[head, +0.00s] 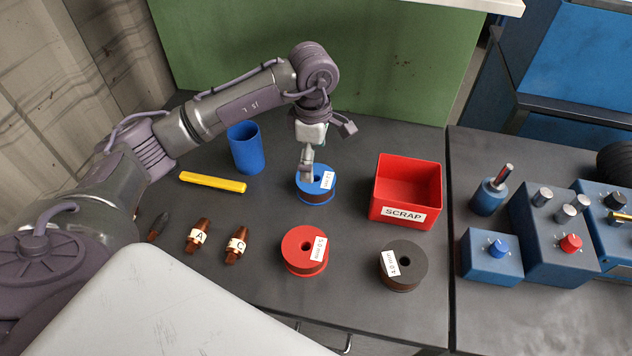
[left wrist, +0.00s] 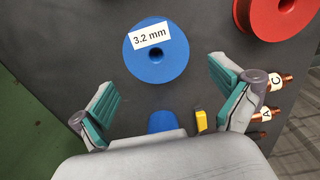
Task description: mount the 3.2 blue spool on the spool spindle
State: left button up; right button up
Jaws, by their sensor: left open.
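The blue spool (head: 318,194) lies flat on the dark table, its white label up; the label reads 3.2 mm in the left wrist view (left wrist: 172,66). My left gripper (head: 307,172) is above the spool's left part in the head view. In the left wrist view my left gripper (left wrist: 160,88) shows its two teal-padded fingers wide apart and empty, with the spool ahead of and between them. An upright silver-and-red pin on a blue cylinder (head: 490,195) stands on the right table; I cannot tell whether it is the spool spindle. My right gripper is not in view.
A red SCRAP bin (head: 407,194) stands right of the spool. A red spool (head: 304,251) and a black spool (head: 402,266) lie in front. A blue cup (head: 246,148), yellow bar (head: 212,182) and copper tips A (head: 197,237) and C (head: 237,246) are left. Blue machine blocks (head: 548,235) stand right.

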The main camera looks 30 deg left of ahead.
aim_at(316, 180)
pick_arm(q)
jog(key=f, duration=0.2)
jog(key=f+p, duration=0.1)
jog(key=f, duration=0.5)
jog(key=shift+w+d, duration=0.15)
jog(key=shift+w, duration=0.15)
jog(key=shift+r, duration=0.1)
jog(key=c, duration=1.6)
